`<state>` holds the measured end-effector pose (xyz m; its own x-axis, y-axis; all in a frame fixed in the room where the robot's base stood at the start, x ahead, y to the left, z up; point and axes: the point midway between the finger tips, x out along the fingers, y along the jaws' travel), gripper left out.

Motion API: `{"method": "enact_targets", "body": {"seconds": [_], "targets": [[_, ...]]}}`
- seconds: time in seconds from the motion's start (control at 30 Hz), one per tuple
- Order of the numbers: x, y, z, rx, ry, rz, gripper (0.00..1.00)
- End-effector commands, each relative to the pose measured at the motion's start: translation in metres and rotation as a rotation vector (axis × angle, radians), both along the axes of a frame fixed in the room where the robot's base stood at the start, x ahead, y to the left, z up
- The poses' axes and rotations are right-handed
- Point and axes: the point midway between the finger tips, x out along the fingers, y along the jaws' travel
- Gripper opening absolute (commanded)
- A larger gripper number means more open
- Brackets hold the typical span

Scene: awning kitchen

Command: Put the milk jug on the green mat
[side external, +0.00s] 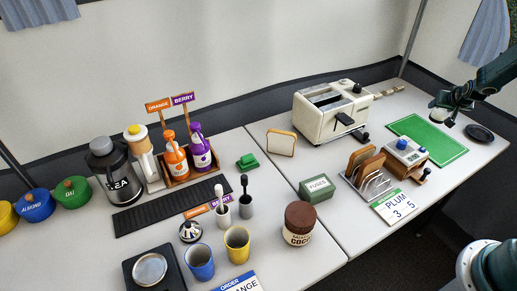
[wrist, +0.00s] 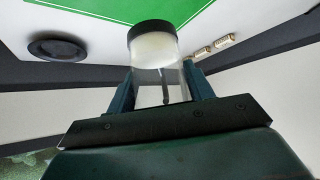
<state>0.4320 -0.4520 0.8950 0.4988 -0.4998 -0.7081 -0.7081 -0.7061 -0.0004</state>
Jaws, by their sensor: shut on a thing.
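My gripper (side external: 456,101) is shut on the milk jug, at the right of the side view. The jug (side external: 438,115) is a small clear vessel with white contents, partly hidden by my gripper. In the wrist view the jug (wrist: 154,48) shows a dark rim and white milk between my fingers (wrist: 160,88). The green mat (side external: 431,143) has a white border line and lies flat at the right of the table. In the side view the jug overlaps the mat's back right edge. The mat (wrist: 110,8) also shows at the top of the wrist view. The jug's height above it is hard to tell.
A black round dish (side external: 480,132) lies right of the mat. A cream toaster (side external: 325,112) stands left of it. The mat's visible surface is bare.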

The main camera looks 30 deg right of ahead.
Motion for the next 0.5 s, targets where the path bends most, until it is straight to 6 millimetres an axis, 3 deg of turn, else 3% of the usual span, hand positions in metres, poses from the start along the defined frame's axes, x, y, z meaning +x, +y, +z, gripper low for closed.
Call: {"method": "enact_targets", "body": {"seconds": [0.2, 0.5], "targets": [[0.001, -0.001, -0.030, -0.001, -0.001, 0.000, 0.00], [0.001, -0.001, -0.037, -0.004, -0.004, 0.000, 0.00]]}}
